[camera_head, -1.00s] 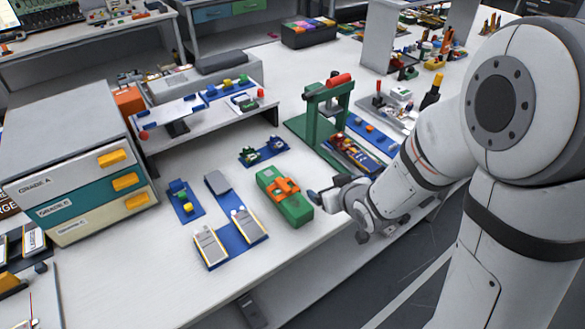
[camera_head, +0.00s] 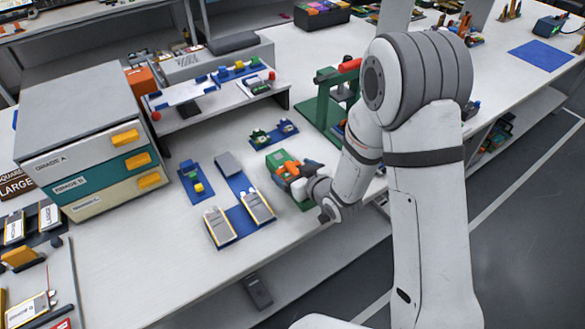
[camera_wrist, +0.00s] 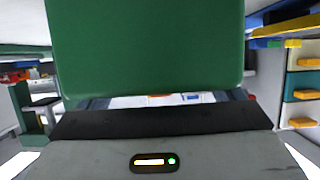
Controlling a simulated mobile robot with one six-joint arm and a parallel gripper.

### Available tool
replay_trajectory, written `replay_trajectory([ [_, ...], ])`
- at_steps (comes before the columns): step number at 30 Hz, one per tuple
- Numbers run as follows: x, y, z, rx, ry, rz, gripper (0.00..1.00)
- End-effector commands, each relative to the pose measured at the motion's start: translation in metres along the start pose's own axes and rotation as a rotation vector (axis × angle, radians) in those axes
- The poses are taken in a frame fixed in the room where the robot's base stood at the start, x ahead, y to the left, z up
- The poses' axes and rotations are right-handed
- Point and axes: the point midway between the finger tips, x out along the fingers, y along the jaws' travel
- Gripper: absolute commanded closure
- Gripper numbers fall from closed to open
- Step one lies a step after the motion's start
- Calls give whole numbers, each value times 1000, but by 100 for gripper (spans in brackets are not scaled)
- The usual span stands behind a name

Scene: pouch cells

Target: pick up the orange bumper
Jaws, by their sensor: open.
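The orange bumper (camera_head: 287,167) sits on the green block (camera_head: 277,157) in the middle of the bench in the head view. It is partly hidden by my gripper. My gripper (camera_head: 306,167) is open, with its dark fingers at the right side of the bumper and block. I cannot tell whether the fingers touch the bumper or stand around it. In the wrist view a large green surface (camera_wrist: 150,45), likely the block, fills the upper middle close to the camera. The bumper cannot be made out clearly there.
A small blue fixture (camera_head: 195,183) and another behind (camera_head: 273,133) are close by. A green press (camera_head: 325,100) stands behind right. Grade drawers (camera_head: 85,140) stand left.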

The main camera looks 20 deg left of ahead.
Motion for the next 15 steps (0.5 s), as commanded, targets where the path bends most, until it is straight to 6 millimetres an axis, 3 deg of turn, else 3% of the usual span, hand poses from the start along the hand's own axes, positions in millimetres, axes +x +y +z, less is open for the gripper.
replay_trajectory([
  [10,9,0,0,1,-1,2,13],
  [15,8,1,0,1,-1,2,27],
])
